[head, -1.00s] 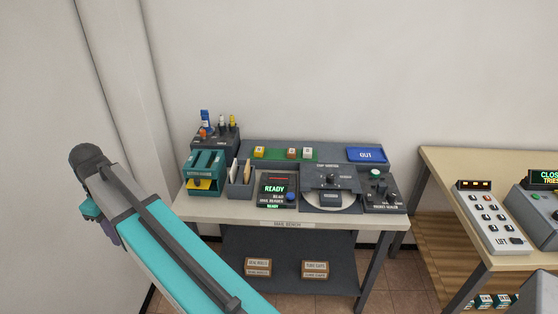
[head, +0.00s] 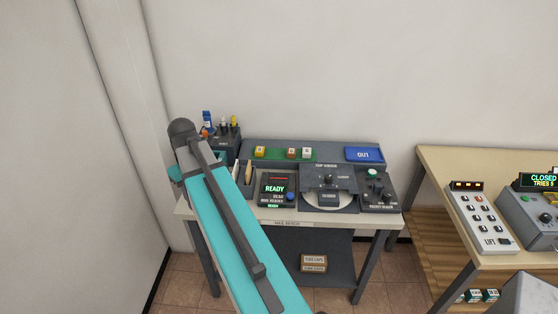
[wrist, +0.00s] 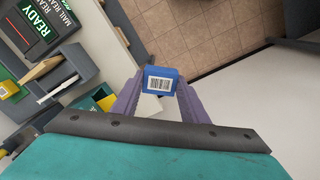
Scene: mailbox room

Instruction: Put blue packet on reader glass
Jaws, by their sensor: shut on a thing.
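The blue packet (wrist: 160,82) with a white barcode label shows in the wrist view, between the purple fingers of my gripper (wrist: 160,90). My gripper is shut on it and holds it up, barcode towards the camera. The mail reader (head: 277,188) stands on the mail bench in the head view, with a green READY display and a blue button. Part of the reader (wrist: 38,28) shows at the top left of the wrist view, away from the packet. I cannot clearly make out its glass. My gripper and the packet are hidden in the head view.
The mail bench (head: 350,219) also holds a slotted holder (wrist: 55,75) with envelopes, a packet sealer (head: 377,190), a round stamping station (head: 328,190) and a blue OUT tray (head: 364,154). A second table (head: 430,165) with a lift panel (head: 482,215) stands right.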

